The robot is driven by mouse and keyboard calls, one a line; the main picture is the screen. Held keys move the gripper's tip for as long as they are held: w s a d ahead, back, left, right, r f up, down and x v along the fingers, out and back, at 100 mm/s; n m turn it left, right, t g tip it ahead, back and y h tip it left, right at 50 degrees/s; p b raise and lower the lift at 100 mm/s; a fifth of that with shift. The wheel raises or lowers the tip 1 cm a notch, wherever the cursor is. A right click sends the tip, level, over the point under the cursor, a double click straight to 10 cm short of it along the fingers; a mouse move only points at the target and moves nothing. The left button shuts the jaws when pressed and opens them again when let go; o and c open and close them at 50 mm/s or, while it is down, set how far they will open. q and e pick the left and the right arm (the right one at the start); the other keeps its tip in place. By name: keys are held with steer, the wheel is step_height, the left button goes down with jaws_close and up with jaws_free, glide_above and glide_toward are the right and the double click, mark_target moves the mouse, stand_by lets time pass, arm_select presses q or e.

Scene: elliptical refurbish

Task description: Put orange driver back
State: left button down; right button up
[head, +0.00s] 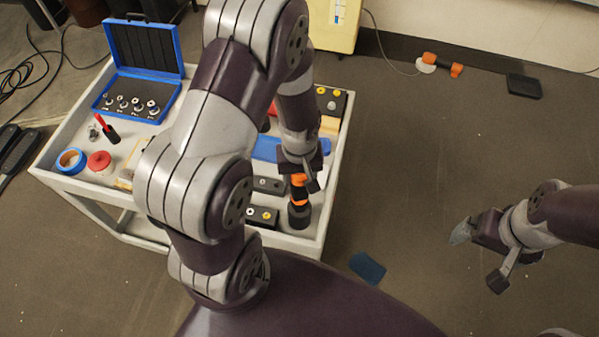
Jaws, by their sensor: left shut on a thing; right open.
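My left gripper (307,180) reaches down over the front right part of the cart and is shut on the orange driver (298,188). The driver is upright, with orange and black on the part that shows. A black round piece (299,215) sits directly below it; I cannot tell whether it is a holder or part of the driver. My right gripper (479,257) is open and empty over the floor at the right, away from the cart.
The grey cart (318,228) carries an open blue case (143,60) with sockets, blue tape (70,160), a red-topped roll (100,162), a red-handled tool (107,130) and black blocks (262,215). My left arm hides the cart's middle.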

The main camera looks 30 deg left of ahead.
arm_select(q)
steer(key=shift+f+b, duration=0.35)
steer(key=shift+f, duration=0.5)
steer(key=shift+f+b, duration=0.35)
steer(key=shift+c, duration=1.8)
jaws_free()
step_height(320, 180, up, 12)
steer(key=shift+s+d+f+b, duration=0.1)
steer(key=shift+s+b, duration=0.05)
steer(key=shift+b, duration=0.6)
steer(key=shift+r, duration=0.45)
